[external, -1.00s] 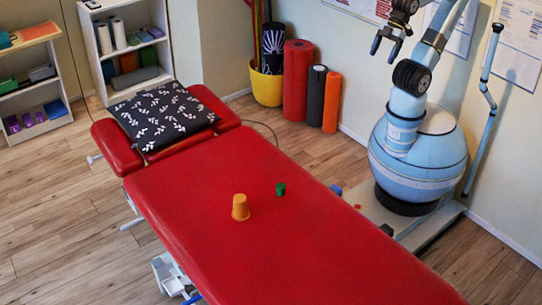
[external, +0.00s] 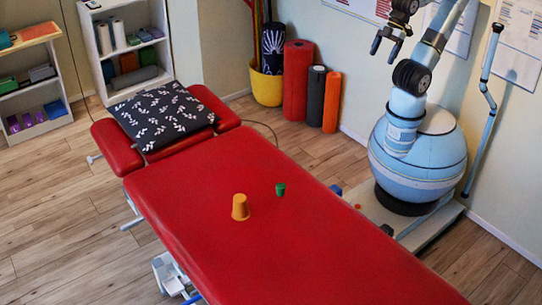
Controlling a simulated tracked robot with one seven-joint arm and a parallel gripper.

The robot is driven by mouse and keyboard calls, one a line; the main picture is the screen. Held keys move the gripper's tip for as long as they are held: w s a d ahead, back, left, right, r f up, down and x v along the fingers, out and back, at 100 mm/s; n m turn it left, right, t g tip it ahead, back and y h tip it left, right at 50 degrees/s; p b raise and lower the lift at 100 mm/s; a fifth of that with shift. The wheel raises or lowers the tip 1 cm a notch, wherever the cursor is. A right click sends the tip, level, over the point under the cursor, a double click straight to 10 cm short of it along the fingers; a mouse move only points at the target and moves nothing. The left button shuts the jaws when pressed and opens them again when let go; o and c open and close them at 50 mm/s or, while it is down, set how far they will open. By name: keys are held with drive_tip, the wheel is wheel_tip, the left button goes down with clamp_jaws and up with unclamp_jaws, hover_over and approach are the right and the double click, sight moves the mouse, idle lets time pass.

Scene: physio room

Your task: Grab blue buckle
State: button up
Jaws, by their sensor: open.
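My gripper (external: 385,48) is open and empty, raised in front of the wall at the upper right, well above the red treatment table (external: 300,240). No clear buckle shape shows on the tabletop.
An orange cup-shaped object (external: 240,207) and a smaller green one (external: 280,190) stand on the table. A patterned pillow (external: 163,115) lies at its head. Red (external: 297,82), black (external: 316,95) and orange (external: 332,102) rolls stand by the wall.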

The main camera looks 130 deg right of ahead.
drive_tip(key=shift+c, duration=0.3)
drive_tip(key=c, duration=0.3)
drive_tip(key=shift+c, duration=0.2)
drive_tip(key=shift+w, duration=0.1)
